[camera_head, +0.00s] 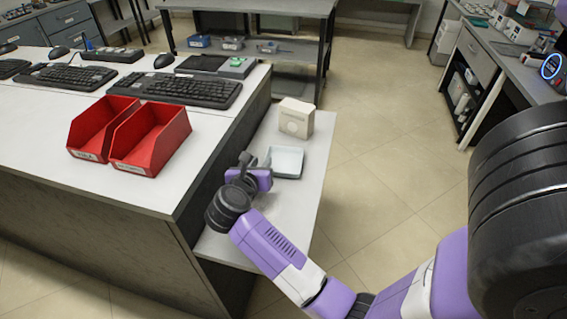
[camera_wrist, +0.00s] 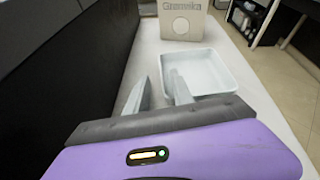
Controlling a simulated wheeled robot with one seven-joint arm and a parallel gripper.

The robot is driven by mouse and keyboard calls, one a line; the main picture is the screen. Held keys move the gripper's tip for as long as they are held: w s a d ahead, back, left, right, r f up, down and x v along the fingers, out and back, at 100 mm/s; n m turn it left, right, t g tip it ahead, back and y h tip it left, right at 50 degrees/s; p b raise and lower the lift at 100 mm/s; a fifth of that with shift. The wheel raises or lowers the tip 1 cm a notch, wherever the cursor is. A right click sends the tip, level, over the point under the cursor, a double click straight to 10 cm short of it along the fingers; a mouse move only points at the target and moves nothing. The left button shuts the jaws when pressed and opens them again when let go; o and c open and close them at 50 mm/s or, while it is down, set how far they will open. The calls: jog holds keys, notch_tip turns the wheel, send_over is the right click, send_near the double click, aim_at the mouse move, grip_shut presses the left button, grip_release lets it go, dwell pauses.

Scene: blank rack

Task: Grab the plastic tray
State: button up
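The plastic tray (camera_head: 286,161) is a shallow, pale, empty tray on the low white side shelf. In the wrist view the tray (camera_wrist: 214,72) lies ahead and to the right. My gripper (camera_head: 256,164) is low over the shelf at the tray's near left side. In the wrist view my gripper (camera_wrist: 158,76) has its two fingers apart with nothing held between them. The right finger overlaps the tray's left edge in the picture, and the left finger is outside the tray. I cannot tell whether either finger touches the tray.
A beige box (camera_head: 295,117) stands just behind the tray; it also shows in the wrist view (camera_wrist: 182,20). The higher white table (camera_head: 190,165), with red bins (camera_head: 152,140) and keyboards, rises along the shelf's left side. The floor to the right is clear.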

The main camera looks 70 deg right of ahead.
aim_at(284, 162)
jog(key=x, duration=0.5)
jog(key=shift+r+p, duration=0.15)
jog(key=shift+p, duration=0.25)
jog(key=shift+c, duration=0.5)
grip_shut()
